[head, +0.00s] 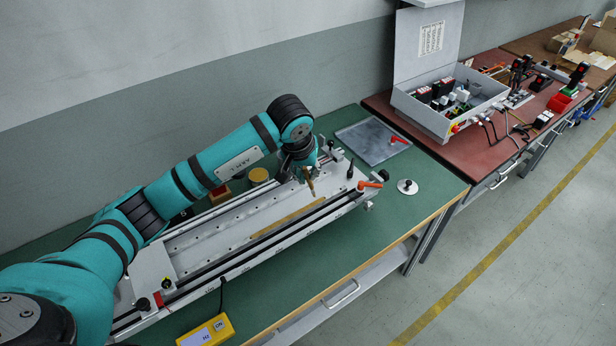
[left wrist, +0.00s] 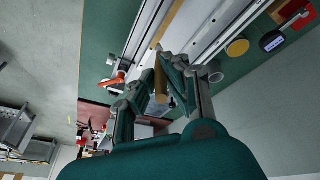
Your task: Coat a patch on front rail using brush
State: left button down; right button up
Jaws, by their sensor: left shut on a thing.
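The gantry (head: 205,238) is a long light-grey bed that lies across the green table. Its front rail (head: 262,238) is a dark strip along the near side. A tan-yellow strip (head: 286,220) lies along the bed just behind that rail; it also shows in the left wrist view (left wrist: 173,22). My left gripper (head: 306,172) hangs over the right part of the bed, shut on the brush (head: 311,188). The brush is a slim brown stick pointing down; its handle shows between the fingers in the left wrist view (left wrist: 161,84). I cannot tell whether its tip touches the bed. My right gripper is out of view.
A yellow box (head: 207,331) with a cable stands at the front. A round yellow-lidded tin (head: 259,175) stands behind the bed. A grey tray (head: 372,141) and a white disc (head: 407,187) lie farther right.

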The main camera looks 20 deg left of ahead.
pick_arm(q)
notch_tip(320, 180, up, 2)
jog(key=shift+p, duration=0.3)
jog(key=shift+r, duration=0.4)
jog(key=shift+r+p, duration=0.45)
jog(key=shift+r, duration=0.4)
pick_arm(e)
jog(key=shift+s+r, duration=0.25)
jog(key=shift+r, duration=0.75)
pick_arm(q)
jog(key=shift+a, duration=0.15)
